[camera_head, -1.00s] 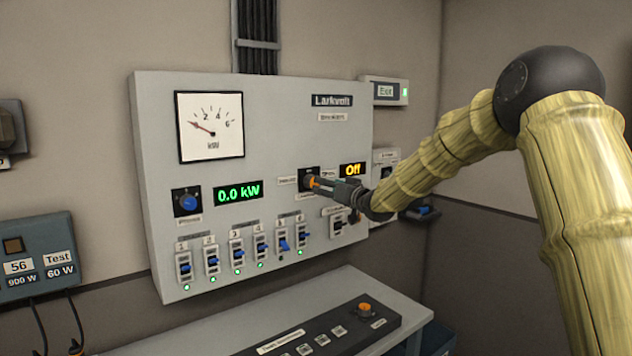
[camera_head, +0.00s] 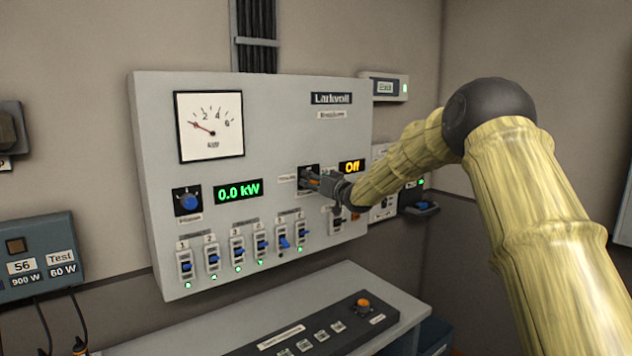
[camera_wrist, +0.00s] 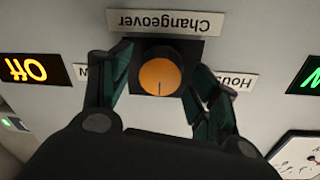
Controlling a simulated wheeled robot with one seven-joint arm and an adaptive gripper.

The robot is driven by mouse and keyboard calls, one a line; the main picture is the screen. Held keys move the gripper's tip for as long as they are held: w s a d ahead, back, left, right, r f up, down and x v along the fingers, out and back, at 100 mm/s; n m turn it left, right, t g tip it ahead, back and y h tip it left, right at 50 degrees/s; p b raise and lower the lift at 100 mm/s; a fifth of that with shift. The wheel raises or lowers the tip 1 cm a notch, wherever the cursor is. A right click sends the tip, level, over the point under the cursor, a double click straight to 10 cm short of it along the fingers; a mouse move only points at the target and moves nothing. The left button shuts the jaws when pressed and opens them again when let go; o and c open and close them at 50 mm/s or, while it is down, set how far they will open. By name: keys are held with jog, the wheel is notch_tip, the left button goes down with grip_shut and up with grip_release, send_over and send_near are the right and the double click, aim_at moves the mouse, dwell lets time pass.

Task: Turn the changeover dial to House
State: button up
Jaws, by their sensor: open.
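The changeover dial is an orange round knob (camera_wrist: 160,76) on a black square plate, centred in the wrist view, which is upside down. Its thin dark mark points down in that picture, away from the "Changeover" label (camera_wrist: 165,22). The "House" label (camera_wrist: 240,80) is to the right of the dial there, partly hidden by a finger. Another label on the left is mostly hidden. My gripper (camera_wrist: 158,92) is open, one finger on each side of the knob; I cannot tell whether they touch it. In the head view my gripper (camera_head: 318,184) is at the dial and mostly hides it.
The grey panel (camera_head: 270,110) carries an amber "Off" display (camera_head: 352,167), a green "0.0 kW" display (camera_head: 238,191), a blue knob (camera_head: 187,202) and a row of blue switches. A desk console with an orange knob (camera_head: 363,304) stands below. A grey box (camera_head: 40,250) is at left.

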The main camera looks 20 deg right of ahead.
jog(key=c, duration=1)
jog(key=shift+f+n+b, duration=0.1)
jog(key=shift+n+b, duration=0.2)
jog(key=shift+b, duration=0.1)
jog(key=n+b, duration=0.4)
jog(key=shift+f+n, duration=0.2)
jog(key=shift+n, duration=0.1)
jog(key=n+b, duration=0.4)
jog(key=n, duration=0.1)
jog(key=shift+a, duration=0.1)
jog(key=shift+r+n+y+b, duration=0.1)
jog(key=shift+n+y+b, duration=0.3)
jog(key=shift+n+b, duration=0.5)
jog(key=shift+n, duration=0.3)
